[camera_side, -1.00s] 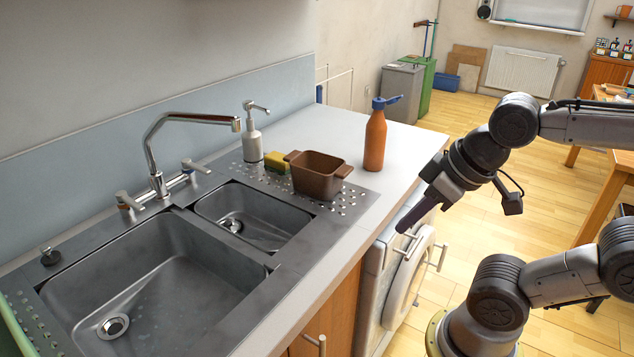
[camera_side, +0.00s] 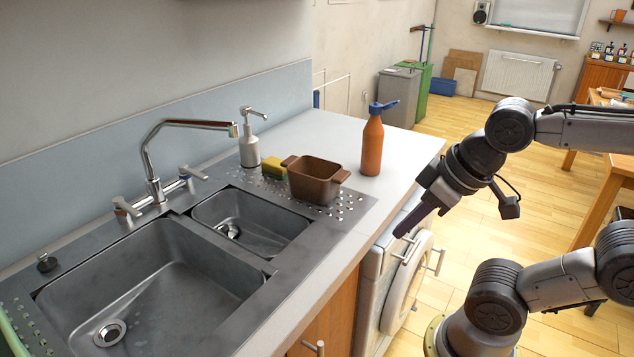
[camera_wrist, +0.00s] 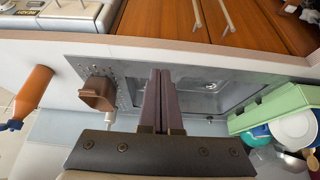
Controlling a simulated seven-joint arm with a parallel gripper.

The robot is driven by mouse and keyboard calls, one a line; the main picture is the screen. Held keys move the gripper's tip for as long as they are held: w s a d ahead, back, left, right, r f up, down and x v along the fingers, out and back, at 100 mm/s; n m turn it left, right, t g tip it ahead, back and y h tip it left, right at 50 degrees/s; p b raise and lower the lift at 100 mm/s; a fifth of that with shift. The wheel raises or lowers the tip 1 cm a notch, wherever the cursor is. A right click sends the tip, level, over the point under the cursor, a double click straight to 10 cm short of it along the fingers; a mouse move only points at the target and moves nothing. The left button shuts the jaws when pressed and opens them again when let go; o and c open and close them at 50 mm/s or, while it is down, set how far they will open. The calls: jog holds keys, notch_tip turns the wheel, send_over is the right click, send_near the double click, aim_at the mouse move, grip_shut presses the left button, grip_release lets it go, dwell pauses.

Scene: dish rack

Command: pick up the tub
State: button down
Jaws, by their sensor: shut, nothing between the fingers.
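The tub (camera_side: 315,181) is a brown, squarish open container with two side handles. It stands upright on the perforated drainboard beside the small sink basin. In the wrist view the tub (camera_wrist: 97,94) shows to the left of the fingers. My gripper (camera_side: 401,232) is shut and empty, in front of the counter edge and to the right of the tub, well apart from it. In the wrist view the two fingers (camera_wrist: 160,72) lie together with nothing between them.
An orange bottle (camera_side: 372,145) stands right of the tub. The faucet (camera_side: 165,150) rises over the sink. A green dish rack (camera_wrist: 268,108) holds dishes. Counter near the bottle is clear.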

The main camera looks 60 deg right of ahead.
jog(key=c, duration=1.5)
grip_release()
jog(key=shift+c, duration=0.2)
jog(key=o, duration=0.6)
